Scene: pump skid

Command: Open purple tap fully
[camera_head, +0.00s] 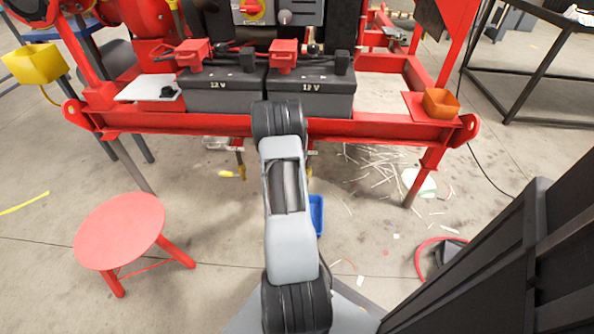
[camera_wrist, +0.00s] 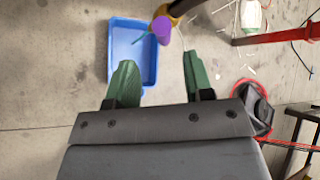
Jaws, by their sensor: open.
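The purple tap (camera_wrist: 162,30) shows in the wrist view as a purple handle at the end of a yellow-brown pipe (camera_wrist: 183,7). It is above and between my fingertips in the picture, apart from both. My gripper (camera_wrist: 158,75) has two green fingers spread wide with nothing between them. In the head view my arm hides the gripper and I cannot make out the purple handle.
A blue tray (camera_wrist: 118,50) lies on the floor below the tap; its edge also shows in the head view (camera_head: 317,214). The red skid frame (camera_head: 370,131) carries two black batteries (camera_head: 225,92). A red stool (camera_head: 120,230) stands at left. White scraps litter the floor.

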